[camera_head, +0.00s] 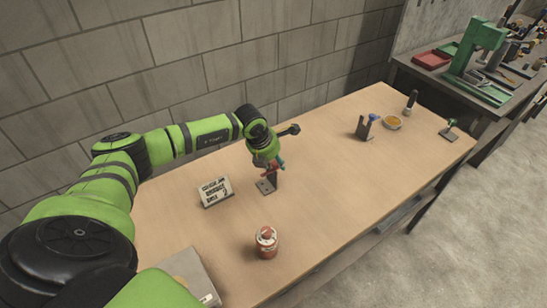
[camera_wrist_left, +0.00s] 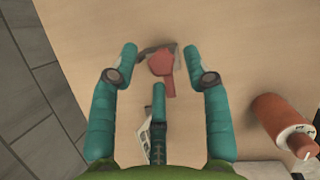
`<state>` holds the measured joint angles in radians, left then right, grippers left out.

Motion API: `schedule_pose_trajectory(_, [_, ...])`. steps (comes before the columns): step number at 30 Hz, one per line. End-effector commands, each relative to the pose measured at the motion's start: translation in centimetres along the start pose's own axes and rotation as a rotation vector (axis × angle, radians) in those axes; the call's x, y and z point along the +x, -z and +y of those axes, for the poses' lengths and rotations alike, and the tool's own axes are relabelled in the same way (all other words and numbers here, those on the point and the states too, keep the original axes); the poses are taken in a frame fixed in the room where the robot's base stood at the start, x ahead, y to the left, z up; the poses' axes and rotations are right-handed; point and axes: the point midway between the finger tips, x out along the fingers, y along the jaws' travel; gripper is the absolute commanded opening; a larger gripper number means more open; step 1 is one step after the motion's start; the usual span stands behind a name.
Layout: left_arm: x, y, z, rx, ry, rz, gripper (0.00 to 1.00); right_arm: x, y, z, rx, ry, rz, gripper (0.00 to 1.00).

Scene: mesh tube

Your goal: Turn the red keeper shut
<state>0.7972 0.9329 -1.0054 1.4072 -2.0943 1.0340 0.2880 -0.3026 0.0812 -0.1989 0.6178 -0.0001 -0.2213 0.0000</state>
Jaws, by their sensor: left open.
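The red keeper (camera_wrist_left: 166,72) sits on a dark bracket (camera_wrist_left: 146,52) in the left wrist view. In the head view the bracket (camera_head: 266,187) stands upright on the table, and the keeper is mostly hidden by my gripper. My left gripper (camera_head: 272,164) is just above the bracket. In the left wrist view its teal fingers (camera_wrist_left: 160,50) are spread, two on either side of the keeper and a third below it. The gripper is open, and I cannot tell whether any finger touches the keeper. My right gripper is not in view.
A dark stand with blue (camera_head: 366,128), a yellow-filled dish (camera_head: 393,123) and a green-handled tool (camera_head: 449,130) are far right. The table between is clear.

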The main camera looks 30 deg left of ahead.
Motion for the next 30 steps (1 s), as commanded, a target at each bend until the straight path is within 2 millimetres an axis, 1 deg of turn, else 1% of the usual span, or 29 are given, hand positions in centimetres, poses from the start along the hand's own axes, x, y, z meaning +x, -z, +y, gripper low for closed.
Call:
schedule_pose_trajectory(8, [0.3,0.1,0.0,0.001,0.0,0.0,0.48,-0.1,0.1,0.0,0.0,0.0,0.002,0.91])
schedule_pose_trajectory(9, [0.3,0.1,0.0,0.001,0.001,0.0,0.44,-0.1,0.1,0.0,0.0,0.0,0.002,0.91])
schedule_pose_trajectory(11, [0.3,0.1,-0.1,0.001,0.001,0.0,0.2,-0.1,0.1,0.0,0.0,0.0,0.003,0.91])
schedule_pose_trajectory(12, [0.3,0.0,-0.1,0.001,0.001,0.0,0.04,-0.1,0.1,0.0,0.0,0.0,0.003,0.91])
schedule_pose_trajectory(13, [0.3,0.0,-0.1,0.001,0.001,0.0,0.0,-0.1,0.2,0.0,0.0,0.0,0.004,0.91])
schedule_pose_trajectory(23, [0.4,0.0,-0.1,0.014,0.008,-0.002,0.0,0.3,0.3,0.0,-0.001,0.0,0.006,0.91])
schedule_pose_trajectory(26, [0.5,0.1,-0.1,0.04,0.018,-0.003,0.0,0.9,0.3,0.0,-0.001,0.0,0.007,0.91])
schedule_pose_trajectory(30, [0.7,0.1,0.0,0.104,0.046,-0.003,0.0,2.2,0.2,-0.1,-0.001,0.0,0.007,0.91])
